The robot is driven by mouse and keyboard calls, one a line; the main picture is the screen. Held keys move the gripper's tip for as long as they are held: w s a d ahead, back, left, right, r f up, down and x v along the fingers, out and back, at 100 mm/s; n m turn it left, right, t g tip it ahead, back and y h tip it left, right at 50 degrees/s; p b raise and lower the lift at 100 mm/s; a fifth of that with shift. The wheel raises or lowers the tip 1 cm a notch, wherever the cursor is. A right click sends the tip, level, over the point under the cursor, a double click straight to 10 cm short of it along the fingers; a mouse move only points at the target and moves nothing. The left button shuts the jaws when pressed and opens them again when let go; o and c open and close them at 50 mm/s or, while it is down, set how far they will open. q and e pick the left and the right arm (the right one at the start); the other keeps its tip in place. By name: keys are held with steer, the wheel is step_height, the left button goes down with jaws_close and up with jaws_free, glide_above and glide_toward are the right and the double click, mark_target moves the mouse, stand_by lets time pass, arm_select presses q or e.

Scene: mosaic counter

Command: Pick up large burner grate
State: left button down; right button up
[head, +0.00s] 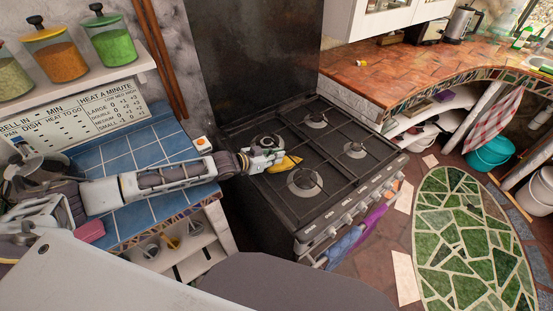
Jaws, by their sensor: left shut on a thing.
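The large burner grate (327,138) is a dark metal frame of bars over several burners on the black stove top (345,177). It looks flat on the stove. My left gripper (276,159) reaches in from the left, low over the left side of the grate, near the back left burner (265,141). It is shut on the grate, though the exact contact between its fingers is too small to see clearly. A yellow piece (285,164) shows right at the fingertips, over the grate. My right gripper is out of view.
A dark panel (250,55) rises behind the stove. Knobs (347,219) and hanging cloths (345,246) are at its front. A blue tiled counter (140,150) lies under my left arm. A brown tiled counter (385,75) is at the right, and a green mosaic (470,240) covers the floor.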

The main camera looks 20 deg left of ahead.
arm_select(q)
step_height(320, 180, up, 7)
steer(key=shift+w+r, duration=0.1)
steer(key=shift+r, duration=0.7)
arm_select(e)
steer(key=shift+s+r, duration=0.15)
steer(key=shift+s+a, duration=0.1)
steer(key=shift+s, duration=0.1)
